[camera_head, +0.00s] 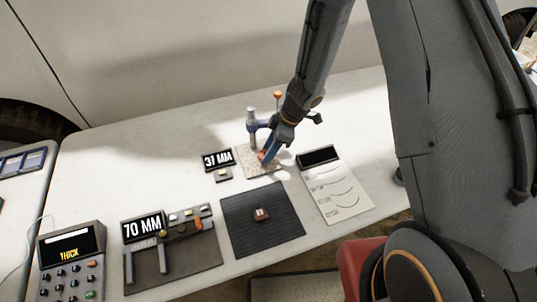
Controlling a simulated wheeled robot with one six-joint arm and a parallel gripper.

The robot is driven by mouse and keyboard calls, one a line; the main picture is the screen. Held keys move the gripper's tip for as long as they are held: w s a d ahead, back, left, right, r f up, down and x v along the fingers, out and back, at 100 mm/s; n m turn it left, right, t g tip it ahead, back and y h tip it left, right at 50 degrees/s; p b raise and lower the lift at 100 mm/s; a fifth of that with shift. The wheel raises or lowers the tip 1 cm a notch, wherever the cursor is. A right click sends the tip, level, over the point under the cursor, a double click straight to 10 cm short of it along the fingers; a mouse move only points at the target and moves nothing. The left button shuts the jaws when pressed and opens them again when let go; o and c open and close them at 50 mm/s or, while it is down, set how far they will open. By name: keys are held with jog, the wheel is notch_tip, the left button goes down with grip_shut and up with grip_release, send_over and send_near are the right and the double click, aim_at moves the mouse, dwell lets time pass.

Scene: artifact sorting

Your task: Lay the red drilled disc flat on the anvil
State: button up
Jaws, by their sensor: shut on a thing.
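My gripper (267,154) reaches down from the upper right, beside the gauge stand (252,127) with its grey post and blue arm. It is shut on a small red-orange thing (261,156), which looks like the red drilled disc. Only a sliver of the disc shows; its hole and tilt cannot be made out. The disc is low over the pale speckled base plate (250,169) of the stand. The anvil itself is hidden behind my gripper or too small to tell, and I cannot tell whether the disc touches it.
A display reading 37 MM (218,159) stands left of the base plate. A dark ribbed mat (240,225) bears a small brown block (261,214). A caliper-like device with a 70 MM display (143,227) and a keypad box (70,262) are front left. A marked sheet (337,195) lies right.

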jog(key=shift+f, duration=1.25)
jog(key=shift+f, duration=0.15)
jog(key=o, duration=1.1)
jog(key=shift+o, duration=0.2)
